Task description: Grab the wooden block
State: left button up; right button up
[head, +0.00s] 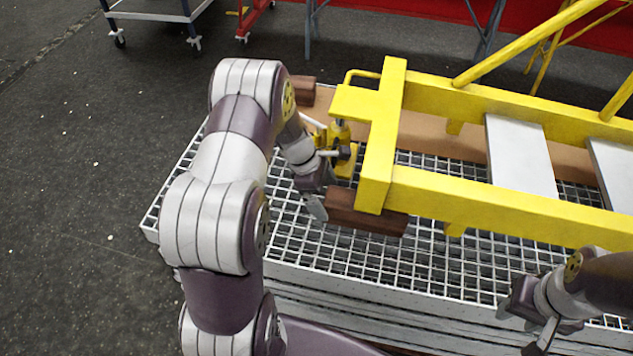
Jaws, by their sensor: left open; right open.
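A dark brown wooden block (365,214) lies on the metal grating, partly under the front corner of the yellow boom frame (378,150). My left gripper (318,198) is open at the left end of this block, with a finger hanging down beside it. I cannot tell whether it touches the block. A second brown wooden block (304,89) lies at the far side of the grating, partly hidden behind my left arm. My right gripper (528,322) is open and empty at the lower right, near the front edge of the grating.
A yellow jack-like device (342,150) stands near the frame's end, close to my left gripper. A long brown beam (440,137) lies behind the near rail. The grating (310,240) is bare in front of the boom. Wheeled carts stand at the back left.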

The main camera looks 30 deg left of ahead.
pick_arm(q)
jog(key=shift+x, duration=1.45)
pick_arm(e)
jog(key=shift+f, duration=0.4)
pick_arm(q)
jog(key=shift+c, duration=0.3)
